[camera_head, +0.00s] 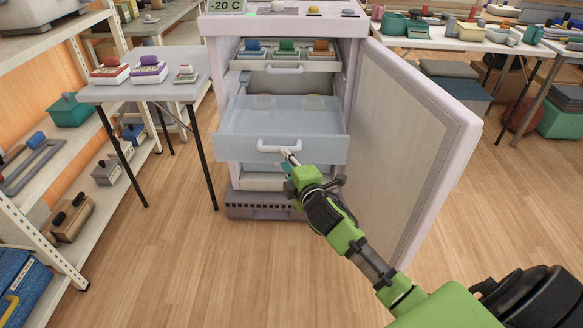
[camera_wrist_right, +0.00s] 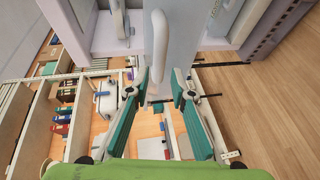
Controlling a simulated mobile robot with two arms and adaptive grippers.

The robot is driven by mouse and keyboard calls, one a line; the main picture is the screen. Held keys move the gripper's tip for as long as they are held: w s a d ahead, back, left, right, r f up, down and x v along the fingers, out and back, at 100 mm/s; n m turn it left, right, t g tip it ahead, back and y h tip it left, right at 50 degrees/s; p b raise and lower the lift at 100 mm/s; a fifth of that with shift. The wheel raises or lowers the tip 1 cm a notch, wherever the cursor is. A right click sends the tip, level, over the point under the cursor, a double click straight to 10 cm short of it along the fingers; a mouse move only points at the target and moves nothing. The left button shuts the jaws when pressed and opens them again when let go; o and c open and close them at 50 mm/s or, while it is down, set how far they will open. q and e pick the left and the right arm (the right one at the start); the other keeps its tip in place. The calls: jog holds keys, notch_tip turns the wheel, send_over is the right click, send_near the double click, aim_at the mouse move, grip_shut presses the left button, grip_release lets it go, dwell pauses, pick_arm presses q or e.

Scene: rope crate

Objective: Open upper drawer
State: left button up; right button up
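The white freezer (camera_head: 361,28) stands with its door (camera_head: 412,130) swung open to the right. Its top drawer (camera_head: 245,66) holds blue, green and orange-topped items and has a white handle (camera_head: 284,70). Below it, a translucent drawer (camera_head: 232,122) sticks out well past the top one and looks empty. My right gripper (camera_head: 289,156) is at the right end of this lower drawer's white handle (camera_head: 268,147). In the right wrist view the fingers (camera_wrist_right: 160,85) are apart, with the handle (camera_wrist_right: 157,45) just ahead between them; contact is unclear. My left gripper is out of view.
A small grey table (camera_head: 185,92) with several boxed items stands left of the freezer. A shelf rack (camera_head: 75,270) runs along the left. Tables (camera_head: 450,44) with containers stand behind at right. The wooden floor in front is clear.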

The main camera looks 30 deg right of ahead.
jog(key=shift+v, duration=1.95)
